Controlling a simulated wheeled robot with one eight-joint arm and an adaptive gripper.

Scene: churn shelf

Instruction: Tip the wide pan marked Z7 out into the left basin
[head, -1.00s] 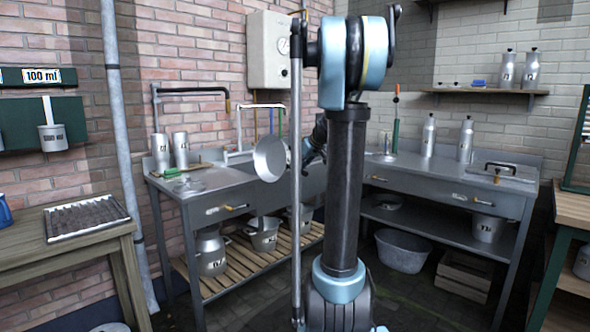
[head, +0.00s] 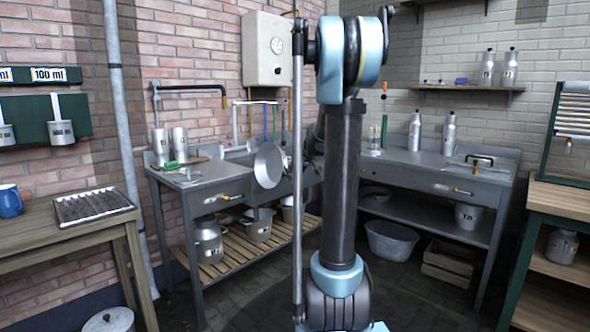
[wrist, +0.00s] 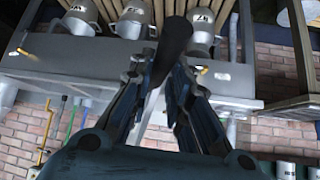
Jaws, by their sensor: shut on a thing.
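A wide grey metal pan (head: 268,166) hangs in the air in front of the left bench, its round face steeply tilted. I cannot tell whether that face is its inside, and no Z7 mark is readable. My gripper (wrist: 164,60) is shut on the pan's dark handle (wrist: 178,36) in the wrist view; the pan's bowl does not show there. In the head view my arm hides most of the gripper. The left bench (head: 205,192) stands below taps against the brick wall. Its basin's opening is hidden or too unclear to make out.
Two metal cans (head: 170,143) and a green brush (head: 181,149) are on the left bench. Pails (head: 258,224) stand on its slatted shelf. A right bench (head: 430,170) holds bottles; a grey tub (head: 390,239) is beneath.

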